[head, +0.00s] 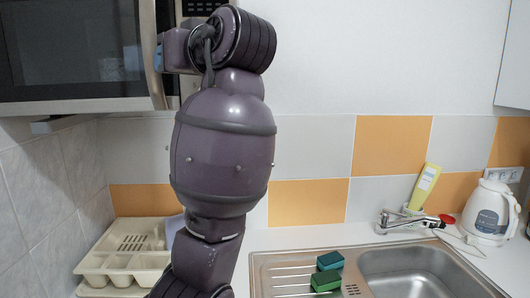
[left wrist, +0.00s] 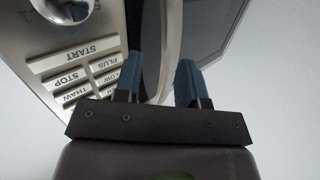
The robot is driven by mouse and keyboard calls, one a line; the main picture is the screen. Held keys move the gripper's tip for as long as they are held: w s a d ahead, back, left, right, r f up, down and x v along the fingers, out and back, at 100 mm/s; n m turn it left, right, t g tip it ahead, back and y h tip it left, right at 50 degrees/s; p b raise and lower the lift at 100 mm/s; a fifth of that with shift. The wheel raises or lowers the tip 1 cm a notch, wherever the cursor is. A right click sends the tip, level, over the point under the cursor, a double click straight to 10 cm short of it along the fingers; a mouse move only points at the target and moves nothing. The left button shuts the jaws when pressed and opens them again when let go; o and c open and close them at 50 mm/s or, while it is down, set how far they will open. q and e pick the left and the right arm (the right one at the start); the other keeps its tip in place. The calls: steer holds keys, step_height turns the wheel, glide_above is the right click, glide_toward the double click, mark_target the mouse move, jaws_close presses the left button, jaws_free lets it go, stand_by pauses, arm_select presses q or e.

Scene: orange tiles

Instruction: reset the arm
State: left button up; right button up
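My left arm rises through the middle of the head view and bends left at the top. My left gripper (head: 160,53) is at the right edge of the microwave (head: 75,104), partly hidden by the wrist. In the left wrist view the two blue fingertips (left wrist: 158,82) stand apart. The microwave's handle (left wrist: 160,40) runs between them, with some gap showing, and the button panel (left wrist: 80,65) with START and STOP lies to the left. I cannot tell whether the door is fully closed. My right gripper is not in view.
A beige drying rack (head: 125,262) stands on the counter at lower left, partly behind my arm. Two green sponges (head: 327,272) lie by the sink (head: 415,272). A faucet (head: 405,222), yellow bottle (head: 425,187) and white kettle (head: 490,212) stand at right. Air right of my arm is clear.

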arm_select(q)
steer(key=w+a+f+m+g+h, duration=0.1)
steer(key=w+a+f+m+h, duration=0.15)
steer(key=f, duration=0.75)
steer(key=w+a+f+m+h, duration=0.1)
steer(key=a+f, duration=0.3)
steer(key=f, duration=0.7)
steer(key=s+a+f+m+g+h, duration=0.1)
steer(key=s+a+f, duration=0.15)
steer(key=f, duration=0.55)
steer(key=s+a+f+m+g+h, duration=0.1)
steer(key=s+a+f, duration=0.15)
steer(key=f, duration=0.65)
steer(key=s+a+f+m+g+h, duration=0.2)
steer(key=s+f+h, duration=0.1)
steer(key=s+f, duration=1.15)
steer(key=s+d+f+m+g+h, duration=0.15)
steer(key=s+f, duration=0.25)
steer(key=s, duration=0.4)
steer(key=s+f+g+h, duration=0.2)
steer(key=s+f, duration=0.1)
steer(key=s, duration=0.5)
steer(key=w+f+t, duration=0.7)
steer(key=f+t, duration=0.1)
steer(key=f, duration=0.2)
steer(key=shift+w+a+f, duration=0.15)
steer(key=shift+w+f, duration=0.05)
steer(key=shift+w, duration=0.1)
